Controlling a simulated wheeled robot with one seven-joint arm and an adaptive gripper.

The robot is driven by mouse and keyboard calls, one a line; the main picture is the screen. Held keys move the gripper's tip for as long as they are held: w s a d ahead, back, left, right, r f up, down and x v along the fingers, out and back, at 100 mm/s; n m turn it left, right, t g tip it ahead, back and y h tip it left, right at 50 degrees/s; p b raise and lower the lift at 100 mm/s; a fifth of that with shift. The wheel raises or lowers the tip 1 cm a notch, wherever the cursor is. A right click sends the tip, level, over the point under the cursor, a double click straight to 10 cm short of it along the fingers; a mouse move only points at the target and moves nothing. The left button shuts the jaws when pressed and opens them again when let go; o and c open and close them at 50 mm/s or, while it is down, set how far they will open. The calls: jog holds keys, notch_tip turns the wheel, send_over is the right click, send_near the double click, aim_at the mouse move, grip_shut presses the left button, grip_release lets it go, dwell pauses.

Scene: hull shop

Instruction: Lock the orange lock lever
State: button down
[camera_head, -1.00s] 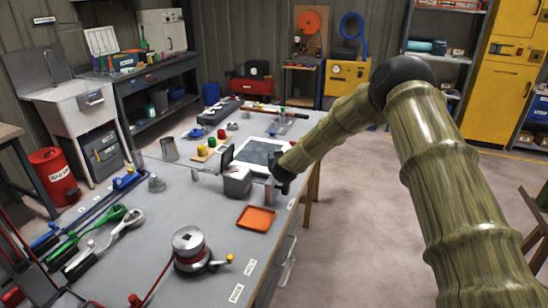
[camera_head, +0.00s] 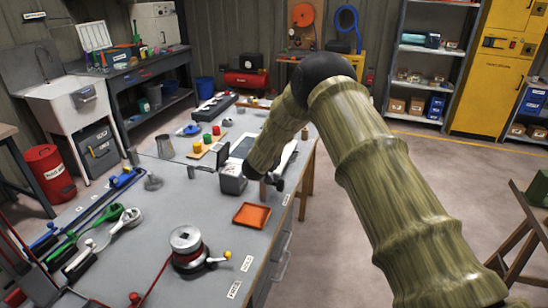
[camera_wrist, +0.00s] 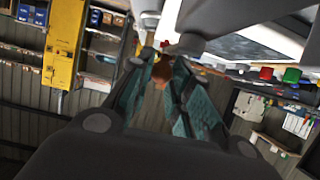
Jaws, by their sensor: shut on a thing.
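My gripper (camera_head: 270,183) is at the right edge of the long grey workbench, just right of a grey metal block (camera_head: 232,181). In the wrist view its two teal fingers (camera_wrist: 163,62) close in around a small orange-brown piece (camera_wrist: 162,72), which looks like the lock lever. The fingers cover much of it, so its shape and angle are hard to tell. In the head view I cannot make out the lever; my arm and gripper are over that spot. A grey body (camera_wrist: 240,18) hangs close by at the top of the wrist view.
An orange tray (camera_head: 252,215) lies on the bench in front of the gripper. A winch-like drum (camera_head: 187,243) stands nearer. Red, green and yellow knobs (camera_head: 207,138) sit behind the block. The floor right of the bench is clear up to a trestle (camera_head: 520,225).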

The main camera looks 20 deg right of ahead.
dwell(0.5)
jog(key=c, duration=1.3)
grip_release()
jog(key=shift+d, duration=0.1)
jog(key=shift+c, duration=0.2)
jog(key=shift+s, duration=0.1)
jog(key=shift+s+a+r, duration=0.15)
jog(key=shift+a, duration=0.15)
jog(key=v, duration=1.1)
jog(key=shift+s+a, duration=0.1)
